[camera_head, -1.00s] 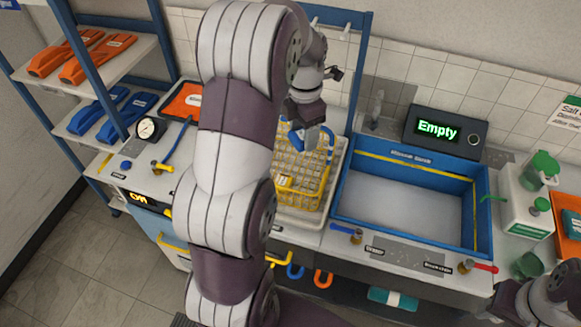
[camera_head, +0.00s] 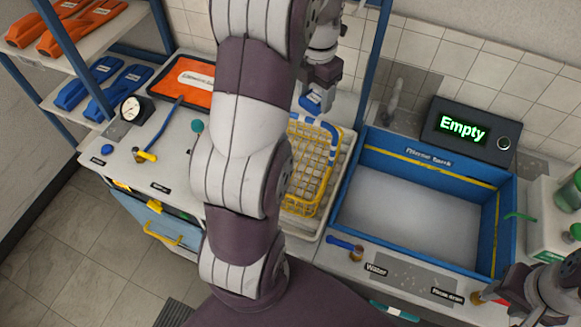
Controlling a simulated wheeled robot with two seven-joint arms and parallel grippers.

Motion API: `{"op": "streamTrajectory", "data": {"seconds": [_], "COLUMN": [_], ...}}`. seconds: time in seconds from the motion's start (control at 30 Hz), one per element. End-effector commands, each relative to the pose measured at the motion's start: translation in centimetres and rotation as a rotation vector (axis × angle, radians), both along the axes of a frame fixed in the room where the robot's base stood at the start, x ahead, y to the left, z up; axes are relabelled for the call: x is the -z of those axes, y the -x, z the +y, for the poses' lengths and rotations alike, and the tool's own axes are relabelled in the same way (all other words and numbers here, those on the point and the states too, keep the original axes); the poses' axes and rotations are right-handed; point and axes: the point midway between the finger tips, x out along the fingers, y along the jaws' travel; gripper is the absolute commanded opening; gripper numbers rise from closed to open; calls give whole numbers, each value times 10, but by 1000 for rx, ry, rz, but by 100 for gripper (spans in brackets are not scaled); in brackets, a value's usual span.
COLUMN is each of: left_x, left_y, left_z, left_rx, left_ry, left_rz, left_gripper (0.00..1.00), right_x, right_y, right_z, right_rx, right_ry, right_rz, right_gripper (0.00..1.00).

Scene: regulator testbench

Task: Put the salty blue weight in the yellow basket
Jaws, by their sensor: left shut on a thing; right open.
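A blue weight (camera_head: 311,103) with a pale label shows under my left gripper (camera_head: 318,92), which is shut on it. The gripper hides its upper part. In the picture the weight is just beyond the back end of the yellow basket (camera_head: 328,178), above its blue handle. I cannot tell its exact height. The yellow wire basket stands on a pale tray, partly hidden by my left arm. No weight shows in its visible part. My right gripper (camera_head: 505,288) is open at the lower right, near a red-handled valve.
Other blue weights (camera_head: 118,88) and orange weights (camera_head: 80,22) lie on the left shelves. The blue-rimmed rinse tank (camera_head: 507,215) is right of the basket. A display (camera_head: 463,127) reading "Empty" stands behind it. A gauge (camera_head: 132,108) and an orange-topped tray (camera_head: 185,82) are at left.

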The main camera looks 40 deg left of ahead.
Motion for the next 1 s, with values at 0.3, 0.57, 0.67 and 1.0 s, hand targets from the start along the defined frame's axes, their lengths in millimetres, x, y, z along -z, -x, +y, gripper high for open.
{"op": "streamTrajectory", "data": {"seconds": [0.3,0.57,0.67,1.0], "left_x": [75,140,150,186], "left_y": [1,0,0,0], "left_z": [-1,0,0,0], "left_rx": [1,1,1,1], "left_ry": [3,1,0,-1], "left_rz": [7,2,1,-1], "left_gripper": [9,9,9,9], "right_x": [7,1,0,-3], "right_y": [0,0,0,0], "right_z": [0,0,0,0], "right_rx": [0,0,0,0], "right_ry": [0,0,0,0], "right_rz": [0,0,0,0], "right_gripper": [43,43,43,43]}}
